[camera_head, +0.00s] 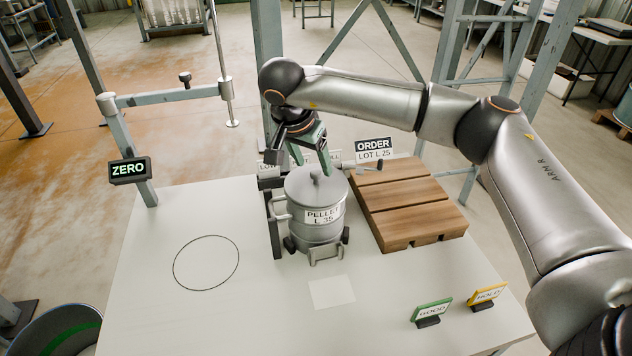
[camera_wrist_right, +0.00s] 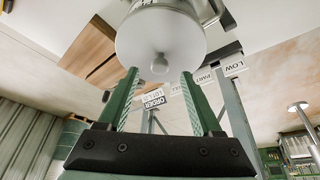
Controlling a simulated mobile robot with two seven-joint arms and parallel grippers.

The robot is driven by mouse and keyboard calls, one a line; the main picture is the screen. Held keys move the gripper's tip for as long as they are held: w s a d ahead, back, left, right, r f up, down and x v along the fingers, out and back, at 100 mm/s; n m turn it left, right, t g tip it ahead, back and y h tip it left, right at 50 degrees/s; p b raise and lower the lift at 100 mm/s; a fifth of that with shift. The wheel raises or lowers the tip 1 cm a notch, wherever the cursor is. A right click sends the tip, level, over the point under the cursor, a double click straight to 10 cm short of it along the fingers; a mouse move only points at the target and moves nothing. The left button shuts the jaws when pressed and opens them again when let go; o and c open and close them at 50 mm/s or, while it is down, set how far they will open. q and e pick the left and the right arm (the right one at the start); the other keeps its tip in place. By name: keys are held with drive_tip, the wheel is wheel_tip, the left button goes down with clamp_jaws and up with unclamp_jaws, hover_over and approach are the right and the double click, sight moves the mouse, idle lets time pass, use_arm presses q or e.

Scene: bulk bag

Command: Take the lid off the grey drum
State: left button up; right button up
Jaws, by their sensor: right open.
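The grey drum (camera_head: 322,236) stands upright on the white table and carries a label reading PELLET L 35. Its round grey lid (camera_head: 300,188) sits on top, with a small knob (camera_head: 316,174) in the middle. In the right wrist view the lid (camera_wrist_right: 135,40) and its knob (camera_wrist_right: 160,66) show just beyond the fingertips. My right gripper (camera_head: 311,162) is open and empty at the drum's top, its green fingers pointing down. In the wrist view the fingers (camera_wrist_right: 159,76) lie to either side of the knob, apart from it. My left gripper is out of view.
A slatted wooden pallet (camera_head: 412,208) lies right of the drum, with an ORDER sign (camera_head: 374,150) behind. GOOD (camera_head: 432,313) and HOLD (camera_head: 486,297) signs stand at the front right. A post frame with a ZERO box (camera_head: 129,170) rises at left. The table's left side, with its drawn circle (camera_head: 206,287), is clear.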

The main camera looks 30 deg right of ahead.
sight(316, 179)
drive_tip(key=shift+x, duration=1.35)
clamp_jaws()
